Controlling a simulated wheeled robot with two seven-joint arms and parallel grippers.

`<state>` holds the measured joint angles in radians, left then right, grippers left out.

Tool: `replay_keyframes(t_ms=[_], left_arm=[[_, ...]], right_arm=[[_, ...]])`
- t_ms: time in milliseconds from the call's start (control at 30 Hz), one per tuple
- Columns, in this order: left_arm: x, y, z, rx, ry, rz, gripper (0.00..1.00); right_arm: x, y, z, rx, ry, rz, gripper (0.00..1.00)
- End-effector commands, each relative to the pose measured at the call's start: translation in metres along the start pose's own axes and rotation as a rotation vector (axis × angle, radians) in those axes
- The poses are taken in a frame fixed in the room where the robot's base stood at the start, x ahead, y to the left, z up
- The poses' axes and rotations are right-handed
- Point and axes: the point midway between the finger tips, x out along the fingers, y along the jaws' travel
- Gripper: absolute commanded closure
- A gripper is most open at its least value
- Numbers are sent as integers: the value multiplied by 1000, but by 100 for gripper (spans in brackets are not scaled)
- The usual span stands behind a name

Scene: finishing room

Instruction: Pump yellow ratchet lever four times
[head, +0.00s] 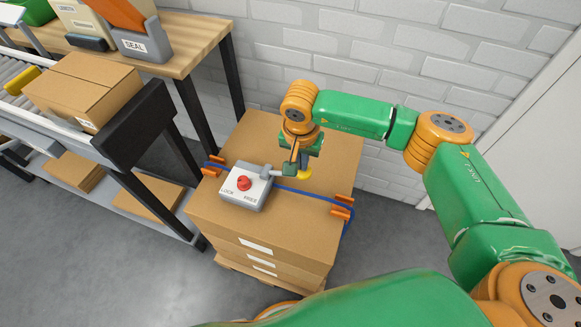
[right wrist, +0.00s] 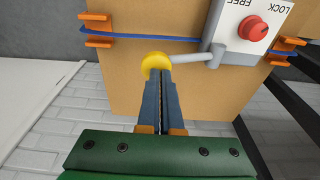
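The ratchet tensioner (head: 246,187) is a light grey box with a red button and the words LOCK and FREE. It sits on top of the strapped carton stack. Its grey lever (right wrist: 190,60) ends in a round yellow knob (head: 304,175), which also shows in the right wrist view (right wrist: 154,61). My right gripper (head: 302,163) is over the knob. In the right wrist view its two fingers lie together, with their tips in front of the knob and partly hiding it. I cannot tell whether they touch it. My left gripper is not in view.
A blue strap (head: 312,195) runs across the carton stack (head: 262,229) through orange corner guards (head: 342,207). A conveyor with a carton (head: 88,88) and a wooden bench (head: 190,40) stand at left. A white brick wall (head: 400,50) is close behind. Grey floor is clear in front.

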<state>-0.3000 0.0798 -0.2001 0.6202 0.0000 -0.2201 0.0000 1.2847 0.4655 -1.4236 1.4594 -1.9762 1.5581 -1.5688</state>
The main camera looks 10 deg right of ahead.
Motion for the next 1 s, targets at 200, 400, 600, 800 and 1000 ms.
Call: replay_keyframes(t_ms=[200, 400, 600, 800, 1000], left_arm=[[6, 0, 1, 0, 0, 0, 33], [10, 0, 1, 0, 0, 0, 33], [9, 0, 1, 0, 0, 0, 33], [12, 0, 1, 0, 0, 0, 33], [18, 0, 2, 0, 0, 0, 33]], right_arm=[[6, 3, 1, 0, -1, 0, 100], [11, 5, 2, 0, -1, 0, 100], [10, 6, 2, 0, -1, 0, 100], [13, 7, 2, 0, -1, 1, 100], [20, 10, 3, 0, -1, 1, 100]])
